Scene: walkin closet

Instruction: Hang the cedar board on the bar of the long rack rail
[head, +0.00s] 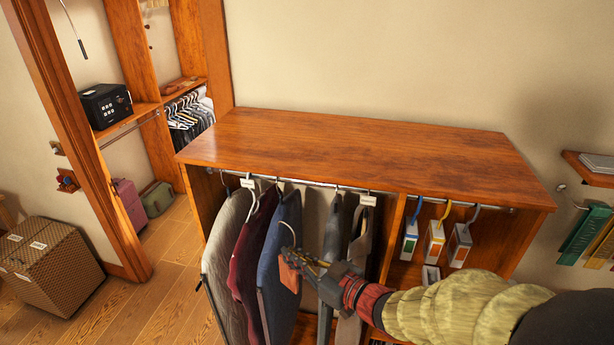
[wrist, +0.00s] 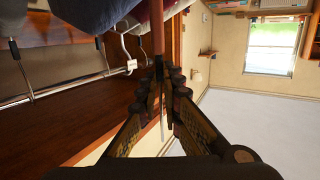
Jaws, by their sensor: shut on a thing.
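The cedar board (head: 289,277) is a small orange-brown piece. My gripper (head: 303,262) is shut on it in front of the hanging clothes. A thin pale hook shows above the board, apart from and below the bar. In the wrist view the board (wrist: 158,40) is a brown strip between the fingertips of my gripper (wrist: 160,88), seen edge-on. The long rack rail (head: 318,184) is a metal bar under the front of the wooden top, with clothes on hangers along it. The rail also shows at left in the wrist view (wrist: 21,70).
White tags mark two hangers. Past a divider, small boxes (head: 435,242) hang on a shorter bar. The wooden top (head: 350,148) is bare.

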